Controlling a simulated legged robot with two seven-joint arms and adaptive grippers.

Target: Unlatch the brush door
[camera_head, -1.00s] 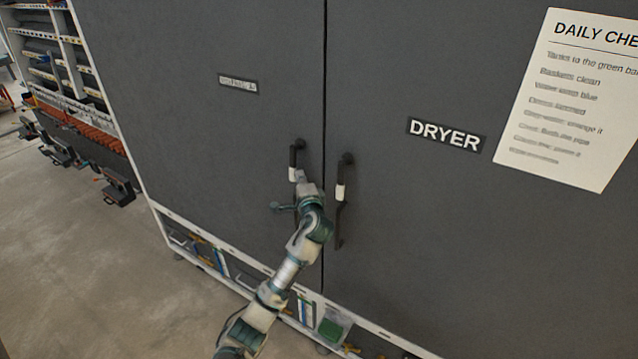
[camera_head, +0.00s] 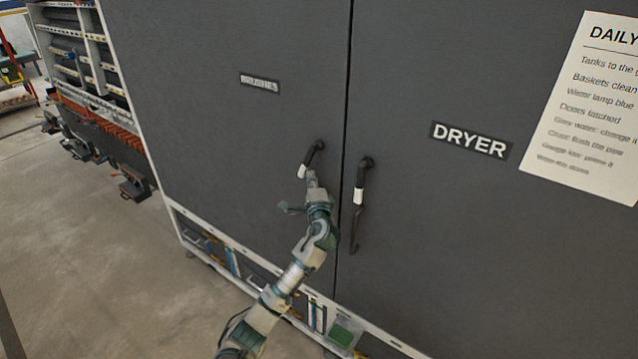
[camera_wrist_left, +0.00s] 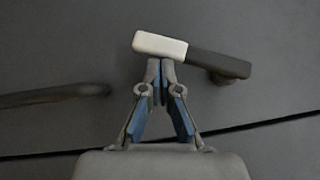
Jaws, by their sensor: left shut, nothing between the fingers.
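The brush door (camera_head: 225,125) is the dark grey left door, with a small label reading roughly "BRUSHES" (camera_head: 259,82). Its latch handle (camera_head: 312,157) is black with a white end and stands tilted, the white end at lower left. My left gripper (camera_head: 311,176) is at the white end in the head view. In the left wrist view the left gripper (camera_wrist_left: 160,62) is shut, its fingertips together just below the white part of the handle (camera_wrist_left: 160,45), touching or very close, with nothing between them. My right gripper is not in view.
The dryer door (camera_head: 430,220) is to the right, with its own black and white handle (camera_head: 360,185) hanging near my left arm. A paper checklist (camera_head: 590,110) is on it. A shelf with bins (camera_head: 240,265) runs below the doors. Open floor lies at left.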

